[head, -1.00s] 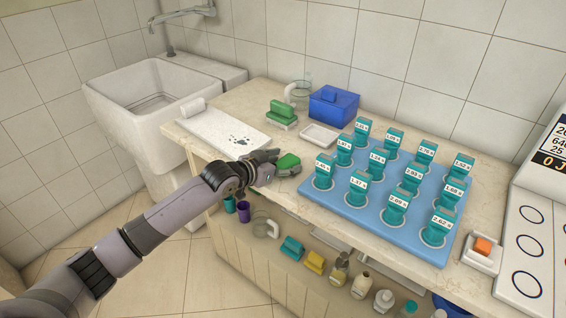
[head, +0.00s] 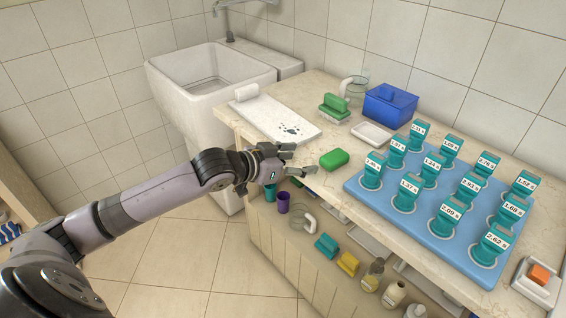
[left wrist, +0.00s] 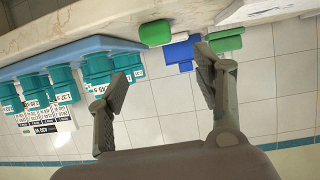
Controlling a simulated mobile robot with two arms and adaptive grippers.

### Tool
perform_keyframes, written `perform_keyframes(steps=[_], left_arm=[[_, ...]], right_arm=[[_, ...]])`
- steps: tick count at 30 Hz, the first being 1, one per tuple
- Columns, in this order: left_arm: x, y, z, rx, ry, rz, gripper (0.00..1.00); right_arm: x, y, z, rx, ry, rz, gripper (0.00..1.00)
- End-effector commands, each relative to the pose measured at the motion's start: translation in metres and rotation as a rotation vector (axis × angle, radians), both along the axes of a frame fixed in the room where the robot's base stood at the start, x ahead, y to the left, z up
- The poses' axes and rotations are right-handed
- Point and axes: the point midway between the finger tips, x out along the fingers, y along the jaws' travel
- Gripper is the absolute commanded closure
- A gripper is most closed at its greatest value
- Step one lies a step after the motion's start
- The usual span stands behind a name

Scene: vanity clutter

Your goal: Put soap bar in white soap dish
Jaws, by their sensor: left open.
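The soap bar, a green rounded block (head: 334,159), lies on the counter between the blue board and the towel. The white soap dish (head: 371,135), shallow and apparently empty, is just behind it, in front of the blue box. My left gripper (head: 300,159) is open and empty at the counter's front edge, left of the bar and apart from it, fingers pointing towards it. In the left wrist view, which is upside down, the bar (left wrist: 155,33) shows beyond the spread fingers (left wrist: 162,77). My right gripper is out of view.
A blue board (head: 365,203) with several teal timers fills the right. A green brush (head: 333,107), a blue box (head: 390,106) and a glass jug stand behind. A white towel (head: 275,118) lies left. An orange block (head: 540,274) sits in another white dish at far right.

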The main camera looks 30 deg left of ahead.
Motion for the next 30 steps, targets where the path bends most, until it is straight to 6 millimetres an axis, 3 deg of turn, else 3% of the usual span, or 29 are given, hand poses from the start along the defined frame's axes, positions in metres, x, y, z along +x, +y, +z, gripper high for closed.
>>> perform_keyframes(steps=[3, 9, 22, 26, 29, 30], left_arm=[[-0.021, 0.009, 0.006, 0.005, 0.003, -0.001, 0.39], [-0.037, 0.017, 0.015, 0.000, 0.002, 0.001, 0.39], [-0.037, 0.023, 0.013, -0.005, 0.003, 0.013, 0.39], [-0.018, 0.056, -0.031, -0.006, 0.027, 0.103, 0.39], [-0.007, 0.100, -0.107, 0.010, 0.084, 0.220, 0.39], [-0.009, 0.116, -0.144, 0.023, 0.115, 0.265, 0.39]], right_arm=[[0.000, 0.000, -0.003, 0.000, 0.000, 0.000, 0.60], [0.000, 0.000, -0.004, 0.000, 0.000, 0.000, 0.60], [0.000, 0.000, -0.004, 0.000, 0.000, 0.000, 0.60], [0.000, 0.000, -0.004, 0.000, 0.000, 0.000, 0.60], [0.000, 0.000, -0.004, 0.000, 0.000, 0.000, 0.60], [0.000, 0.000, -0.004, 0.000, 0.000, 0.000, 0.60]])
